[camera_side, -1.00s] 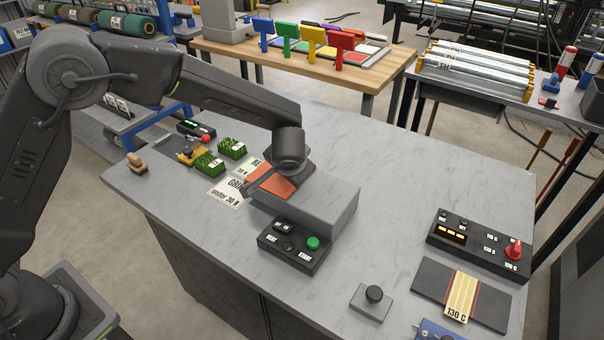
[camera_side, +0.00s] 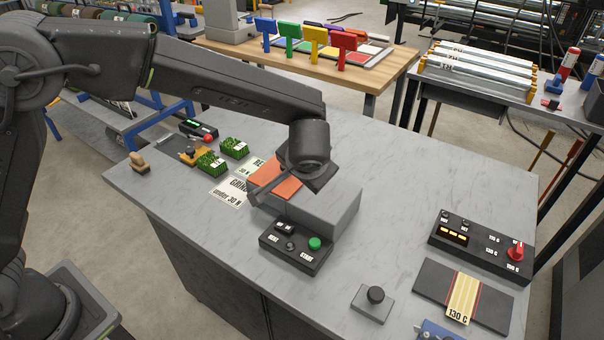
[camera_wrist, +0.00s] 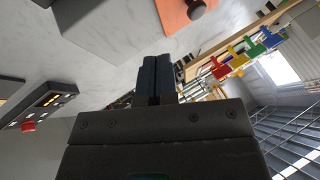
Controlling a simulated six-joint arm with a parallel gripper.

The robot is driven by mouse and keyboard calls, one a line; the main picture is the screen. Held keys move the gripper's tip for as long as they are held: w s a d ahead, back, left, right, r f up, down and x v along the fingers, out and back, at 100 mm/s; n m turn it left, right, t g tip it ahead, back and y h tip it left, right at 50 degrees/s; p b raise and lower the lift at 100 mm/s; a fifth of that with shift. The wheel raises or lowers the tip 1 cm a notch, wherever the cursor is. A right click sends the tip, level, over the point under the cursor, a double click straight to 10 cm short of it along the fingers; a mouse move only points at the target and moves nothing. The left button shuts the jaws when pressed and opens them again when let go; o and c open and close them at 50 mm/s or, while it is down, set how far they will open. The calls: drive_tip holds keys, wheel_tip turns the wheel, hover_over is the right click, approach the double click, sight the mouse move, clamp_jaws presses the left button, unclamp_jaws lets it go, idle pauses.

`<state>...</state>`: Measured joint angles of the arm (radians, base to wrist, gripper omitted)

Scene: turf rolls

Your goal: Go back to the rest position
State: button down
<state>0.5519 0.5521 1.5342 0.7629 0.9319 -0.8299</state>
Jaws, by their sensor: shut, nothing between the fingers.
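My gripper (camera_wrist: 156,75) is shut and empty in the wrist view, its two dark fingers side by side. In the side view my wrist hangs over the grey block (camera_side: 335,212) on the bench, and the fingers are hard to make out against it. An orange plate (camera_side: 285,186) is at the block's left end, partly behind my wrist. In the wrist view an orange plate (camera_wrist: 177,14) with a dark knob shows beyond the fingertips, apart from them.
A black button box (camera_side: 295,247) stands before the block. Two turf pieces (camera_side: 212,163) and printed cards (camera_side: 232,190) lie left. A control panel (camera_side: 480,245) and a dark mat (camera_side: 435,287) with a striped strip are right. The bench (camera_side: 420,180) is clear behind the block.

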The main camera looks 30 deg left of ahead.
drive_tip(key=s+a+r+n+g+h, duration=0.1)
drive_tip(key=s+a+r+h, duration=0.1)
drive_tip(key=s+a+r, duration=0.9)
drive_tip(key=s+a+h, duration=0.1)
drive_tip(key=s+a, duration=0.1)
drive_tip(key=s, duration=0.5)
drive_tip(key=s+a+h, duration=0.1)
drive_tip(key=s+a, duration=0.2)
drive_tip(key=s, duration=0.5)
drive_tip(key=shift+a+r+n+t, duration=0.2)
drive_tip(key=shift+a+n+t, duration=0.1)
drive_tip(key=shift+n, duration=0.1)
